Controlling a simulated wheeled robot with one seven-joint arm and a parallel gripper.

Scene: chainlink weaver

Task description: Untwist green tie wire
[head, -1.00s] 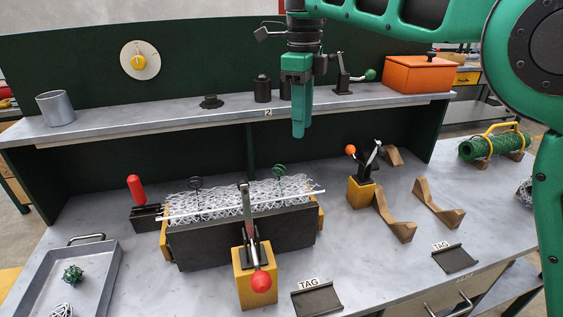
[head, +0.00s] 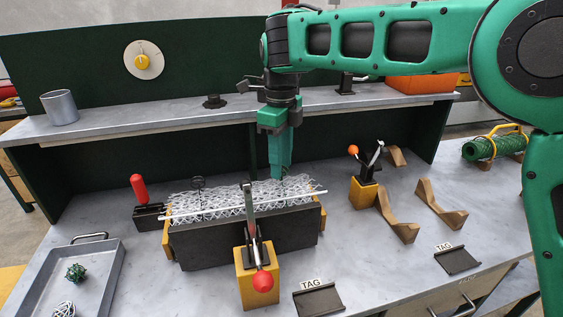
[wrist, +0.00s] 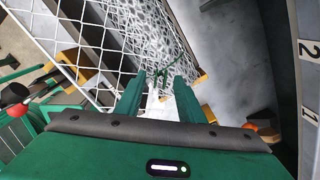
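The green tie wire (wrist: 172,68) shows in the wrist view as a thin twisted piece on the wire mesh, just beyond my fingertips. In the head view my gripper mostly hides it. My gripper (head: 281,176) points down above the right part of the mesh (head: 225,200), which lies in the dark clamp fixture (head: 215,247). In the wrist view my gripper (wrist: 160,80) has its two fingers apart, with nothing visibly held between them. A dark wire tie (head: 197,184) stands on the left part of the mesh. Whether the fingertips touch the green wire is unclear.
A red-knobbed clamp (head: 263,280) rises in front of the fixture, and a red-handled clamp (head: 138,188) stands at its left. An orange-knobbed clamp (head: 354,150) is to the right. The shelf (head: 150,115) runs behind. A metal tray (head: 105,275) sits front left.

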